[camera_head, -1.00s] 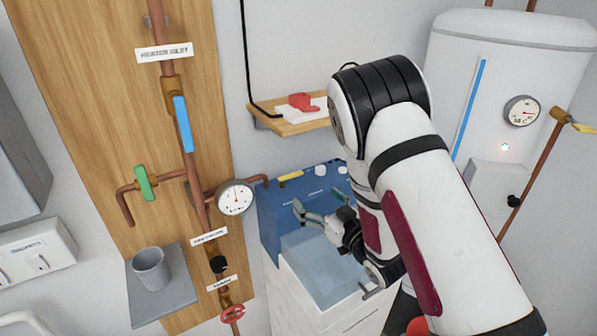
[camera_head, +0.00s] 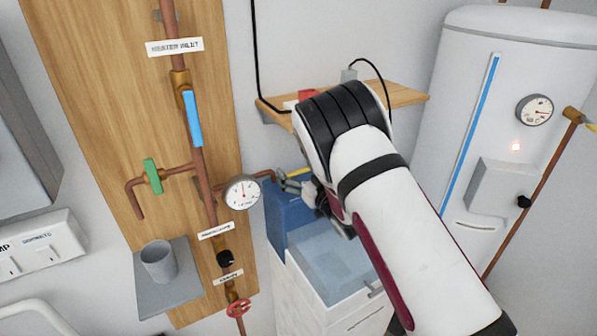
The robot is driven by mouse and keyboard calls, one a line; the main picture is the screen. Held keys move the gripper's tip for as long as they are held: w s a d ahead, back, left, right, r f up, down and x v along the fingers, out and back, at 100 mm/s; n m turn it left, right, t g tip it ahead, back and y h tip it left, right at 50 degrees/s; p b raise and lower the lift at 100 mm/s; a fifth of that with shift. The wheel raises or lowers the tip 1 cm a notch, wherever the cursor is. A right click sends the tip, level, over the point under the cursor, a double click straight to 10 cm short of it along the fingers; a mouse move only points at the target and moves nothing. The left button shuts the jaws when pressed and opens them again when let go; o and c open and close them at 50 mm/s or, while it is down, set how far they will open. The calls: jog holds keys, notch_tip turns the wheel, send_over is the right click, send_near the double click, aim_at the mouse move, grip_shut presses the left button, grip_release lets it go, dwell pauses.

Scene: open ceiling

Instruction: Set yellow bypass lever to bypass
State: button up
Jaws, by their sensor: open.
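A yellow lever (camera_head: 299,171) shows as a short bar at the top of the blue unit (camera_head: 285,222), beside the end of a copper pipe. My gripper (camera_head: 281,181) is open, with its fingertips just below and left of the lever. I cannot tell whether they touch it. My arm hides the right part of the blue unit's top. A second yellow lever (camera_head: 592,127) sits at the right edge on the pipe by the white tank.
A wooden board (camera_head: 100,120) at left carries copper pipes, a blue lever (camera_head: 193,118), a green lever (camera_head: 152,176), a gauge (camera_head: 242,192) and a red wheel (camera_head: 238,307). A grey cup (camera_head: 159,261) stands on a shelf. A wooden shelf (camera_head: 405,95) is behind my arm.

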jog(key=shift+w, duration=0.1)
jog(key=c, duration=1.7)
jog(key=shift+r+m+h, duration=0.1)
jog(key=shift+m+h, duration=0.2)
jog(key=shift+h, duration=0.1)
jog(key=shift+s+m+t+h+p, duration=0.4)
jog(key=shift+m+t+h+p, duration=0.4)
jog(key=shift+h, duration=0.4)
jog(key=shift+s+d+m+t+h, duration=0.15)
jog(key=shift+m+t+h, duration=0.2)
jog(key=shift+m+h, duration=0.75)
jog(key=shift+s+m+t+h, duration=0.15)
jog(key=shift+m+t+h, duration=0.4)
jog(key=shift+h, duration=0.95)
jog(key=shift+m, duration=0.25)
